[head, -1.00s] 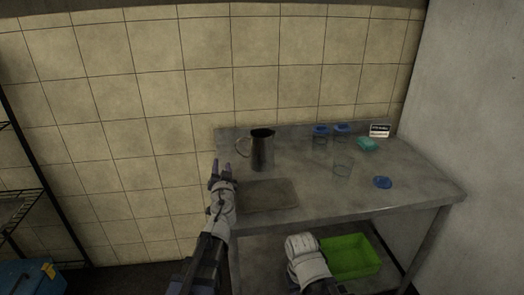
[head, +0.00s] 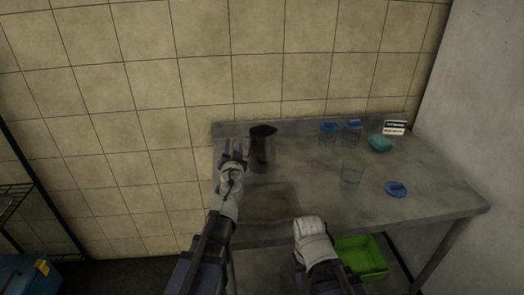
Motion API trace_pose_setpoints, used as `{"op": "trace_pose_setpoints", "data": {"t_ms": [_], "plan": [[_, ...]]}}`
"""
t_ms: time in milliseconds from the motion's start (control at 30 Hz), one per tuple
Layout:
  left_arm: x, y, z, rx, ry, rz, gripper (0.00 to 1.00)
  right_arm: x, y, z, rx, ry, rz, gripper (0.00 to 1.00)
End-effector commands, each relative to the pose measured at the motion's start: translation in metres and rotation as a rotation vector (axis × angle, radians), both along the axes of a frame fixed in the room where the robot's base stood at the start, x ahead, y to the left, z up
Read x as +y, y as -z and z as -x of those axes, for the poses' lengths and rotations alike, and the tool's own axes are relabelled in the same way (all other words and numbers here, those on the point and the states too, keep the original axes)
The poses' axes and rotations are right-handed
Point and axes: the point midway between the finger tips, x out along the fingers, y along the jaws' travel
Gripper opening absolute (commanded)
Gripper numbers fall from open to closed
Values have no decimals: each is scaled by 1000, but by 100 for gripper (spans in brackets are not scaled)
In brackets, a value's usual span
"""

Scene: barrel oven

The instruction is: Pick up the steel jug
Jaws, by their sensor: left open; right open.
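The steel jug (head: 263,150) stands upright at the back left of the steel table, dark and tall. Its handle side, on the left, is hidden behind my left gripper. My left gripper (head: 234,149) is open, its fingers pointing up the picture just left of the jug. I cannot tell whether it touches the handle. My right gripper (head: 312,225) is low at the table's front edge, well short of the jug; its fingers are hard to make out.
On the steel table (head: 425,192) are two blue-lidded glasses (head: 328,134) (head: 352,131), an open glass (head: 350,174), a blue lid (head: 396,189), a teal item (head: 379,143) and a small sign (head: 395,127). A green bin (head: 365,258) is below. The tiled wall (head: 150,130) is behind.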

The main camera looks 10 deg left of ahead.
Motion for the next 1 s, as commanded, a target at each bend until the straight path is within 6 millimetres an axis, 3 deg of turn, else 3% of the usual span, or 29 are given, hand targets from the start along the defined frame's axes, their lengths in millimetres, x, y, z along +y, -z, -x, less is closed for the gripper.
{"op": "trace_pose_setpoints", "data": {"t_ms": [233, 467, 800, 1000], "plan": [[5, 1, -24, 0, -1, 0, 40, 0, 1, 0, 0, 0, 0, 50], [6, 1, -29, 0, -1, 0, 40, 0, 1, 0, 0, 0, 0, 50], [15, 5, -74, 0, 0, 0, 40, 0, 5, 0, 0, 0, 0, 50], [16, 5, -76, 0, 0, 0, 40, 0, 5, 0, 0, 0, 0, 50]]}}
